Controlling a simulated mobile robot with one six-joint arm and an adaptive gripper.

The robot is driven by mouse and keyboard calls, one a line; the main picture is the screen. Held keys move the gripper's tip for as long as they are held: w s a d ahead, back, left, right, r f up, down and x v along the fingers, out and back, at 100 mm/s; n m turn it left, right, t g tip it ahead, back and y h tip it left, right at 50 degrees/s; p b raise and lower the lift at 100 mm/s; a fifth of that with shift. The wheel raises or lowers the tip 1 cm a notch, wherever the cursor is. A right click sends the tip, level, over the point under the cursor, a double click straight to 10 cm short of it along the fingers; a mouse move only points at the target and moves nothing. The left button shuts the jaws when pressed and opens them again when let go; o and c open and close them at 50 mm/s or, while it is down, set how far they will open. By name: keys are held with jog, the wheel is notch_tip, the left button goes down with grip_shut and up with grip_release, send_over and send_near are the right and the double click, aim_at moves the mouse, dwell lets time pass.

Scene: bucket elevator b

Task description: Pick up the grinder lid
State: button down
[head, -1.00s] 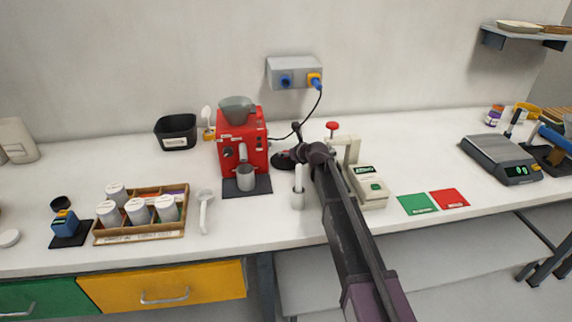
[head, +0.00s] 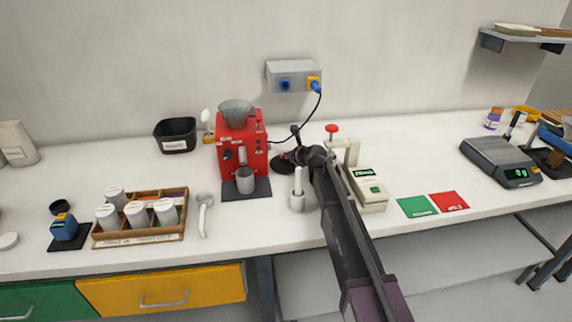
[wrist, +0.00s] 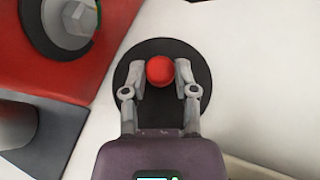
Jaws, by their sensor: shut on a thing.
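The grinder lid (wrist: 133,52) is a black round disc with a red ball knob (wrist: 160,71) at its middle. In the wrist view my gripper (wrist: 161,76) has its two grey fingers on either side of the knob, shut on it. In the head view the lid (head: 279,163) shows as a dark disc just right of the red grinder (head: 242,146), partly hidden by my arm. I cannot tell whether the lid touches the table. The grinder has a grey hopper (head: 237,113) on top and a metal cup (head: 245,180) in front.
A white holder (head: 297,201) stands in front of the lid. A cream device with a red knob (head: 369,190) stands to the right of my arm. A cable (head: 317,105) hangs from the wall socket box (head: 293,76) behind.

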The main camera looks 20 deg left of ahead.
jog(key=shift+r, duration=0.15)
jog(key=shift+r+p, duration=0.65)
jog(key=shift+p, duration=0.15)
jog(key=s+d, duration=0.1)
jog(key=d, duration=0.1)
jog(key=s+d, duration=0.1)
jog(key=s, duration=0.1)
jog(key=shift+d+f, duration=0.2)
jog(key=shift+d, duration=0.15)
notch_tip(320, 180, up, 14)
jog(key=p, duration=1.3)
jog(key=shift+w+a, duration=0.25)
jog(key=shift+w, duration=0.1)
jog(key=shift+p, duration=0.35)
